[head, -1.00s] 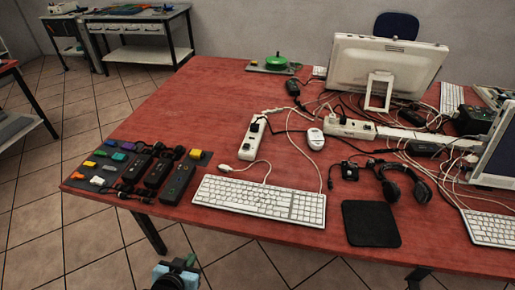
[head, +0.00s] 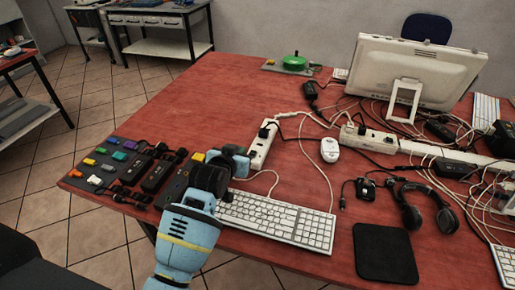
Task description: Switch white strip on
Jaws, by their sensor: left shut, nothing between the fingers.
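A white power strip (head: 262,146) lies on the red table left of the mouse, with a black plug in its upper part. A second white strip (head: 368,139) lies farther right below the monitor, also with a black plug. I cannot make out the switch state on either. My left gripper (head: 236,158) is shut and empty, over the table near the keyboard's upper left corner. It is just left of the first strip's lower end and looks apart from it. It hides part of the keyboard's corner and of the black strip beside it. My right gripper is not in view.
A white keyboard (head: 279,220) lies just right of my left gripper. Black strips (head: 160,174) and coloured blocks lie on a dark mat at left. A white mouse (head: 330,150), loose cables, a headset (head: 427,210) and a monitor (head: 418,72) crowd the right. The table's back left is clear.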

